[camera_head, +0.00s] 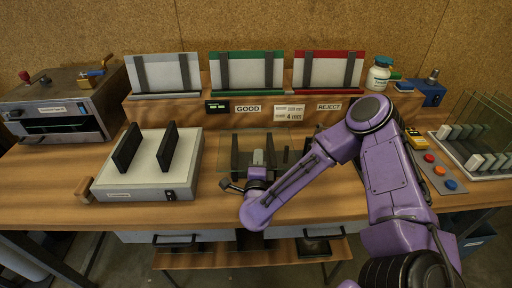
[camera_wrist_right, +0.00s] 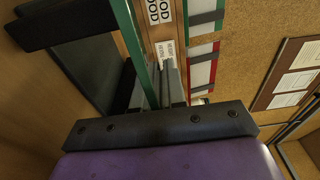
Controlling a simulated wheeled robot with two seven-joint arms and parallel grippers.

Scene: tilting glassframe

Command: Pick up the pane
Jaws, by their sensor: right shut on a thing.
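My right gripper (camera_head: 258,162) is shut on the glass pane (camera_head: 227,150) at the middle of the bench. The pane is clear and faint in the head view, and the gripper hides part of it. In the right wrist view, the pane's green edge (camera_wrist_right: 145,55) shows as a narrow strip above my gripper's dark bar. Whether the pane's lower edge touches anything is hard to tell. My left gripper is not in view.
A white fixture (camera_head: 150,188) with two black uprights stands left of the pane. GOOD and REJECT racks (camera_head: 247,72) line the raised shelf behind. A pane rack (camera_head: 478,160) and a button panel (camera_head: 436,172) are at the right. A grey machine (camera_head: 66,100) stands far left.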

